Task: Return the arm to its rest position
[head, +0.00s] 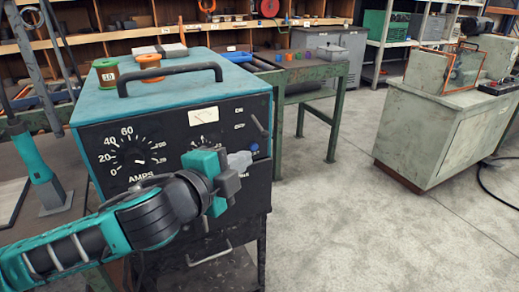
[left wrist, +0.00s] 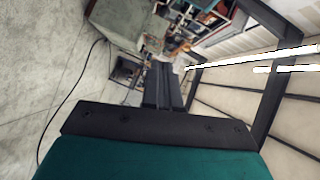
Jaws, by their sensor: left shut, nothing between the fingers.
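My left gripper (head: 236,168) is in front of the panel of a teal and black welding machine (head: 183,145), at the panel's right part. My left arm comes in from the lower left and covers the lower part of the panel. The gripper is shut and empty. In the left wrist view its two dark fingers (left wrist: 162,88) lie together, pointing away over the room. My right gripper is in neither view.
Two spools stand on the machine's top, one green (head: 106,71) and one orange (head: 150,66), behind its black handle (head: 170,79). A green-legged workbench (head: 335,115) stands behind. A grey cabinet (head: 440,125) stands at right. The concrete floor between is clear.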

